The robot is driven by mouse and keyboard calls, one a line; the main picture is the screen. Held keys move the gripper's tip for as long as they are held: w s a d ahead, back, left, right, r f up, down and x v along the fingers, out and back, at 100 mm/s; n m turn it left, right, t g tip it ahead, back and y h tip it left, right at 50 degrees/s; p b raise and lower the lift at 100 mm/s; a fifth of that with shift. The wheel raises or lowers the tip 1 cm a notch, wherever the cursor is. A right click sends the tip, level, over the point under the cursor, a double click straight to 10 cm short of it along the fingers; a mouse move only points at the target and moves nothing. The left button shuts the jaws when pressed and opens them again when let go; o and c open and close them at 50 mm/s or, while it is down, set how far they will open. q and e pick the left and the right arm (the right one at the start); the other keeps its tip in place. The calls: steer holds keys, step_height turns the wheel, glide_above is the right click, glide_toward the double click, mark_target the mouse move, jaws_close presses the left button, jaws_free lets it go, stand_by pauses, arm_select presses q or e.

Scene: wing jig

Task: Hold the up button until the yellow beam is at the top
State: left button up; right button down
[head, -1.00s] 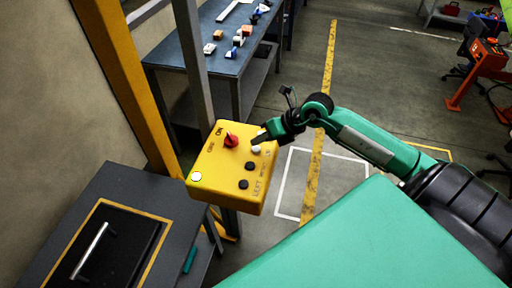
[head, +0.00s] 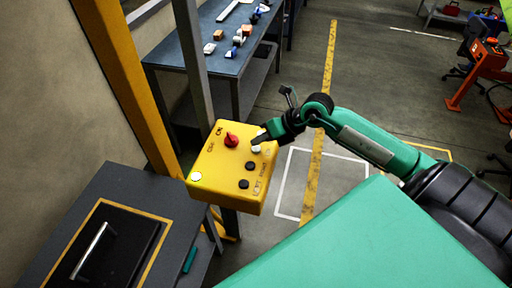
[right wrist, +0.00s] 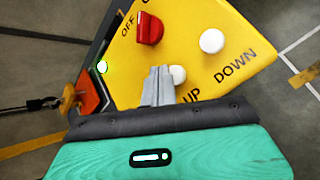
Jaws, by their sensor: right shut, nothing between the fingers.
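A yellow control box (head: 212,172) carries a red knob, black buttons and a white button (head: 256,149). In the right wrist view, one white button (right wrist: 178,74) has the label UP below it, and another white button (right wrist: 211,41) has DOWN. My right gripper (head: 260,138) is shut and empty, with its tips over the box. In the right wrist view the tips (right wrist: 160,72) are right beside the UP button and overlap its left side; I cannot tell whether they press it. I cannot make out which yellow part is the beam. My left gripper is not in view.
A yellow post (head: 122,85) and a grey post (head: 192,65) stand behind the box. A dark cabinet (head: 150,200) is at the lower left. A blue bench (head: 190,58) with small parts is behind.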

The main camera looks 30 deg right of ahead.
mark_target(260, 149)
steer(key=shift+f+b, duration=0.3)
steer(key=shift+f, duration=0.1)
steer(key=shift+f+b, duration=0.4)
steer(key=shift+f, duration=0.1)
stand_by(0.4)
steer(key=shift+r, duration=0.15)
stand_by(5.0)
steer(key=shift+r+p, duration=0.5)
steer(key=shift+r, duration=0.3)
steer(key=shift+r+p, duration=1.45)
steer(key=shift+r, duration=1.05)
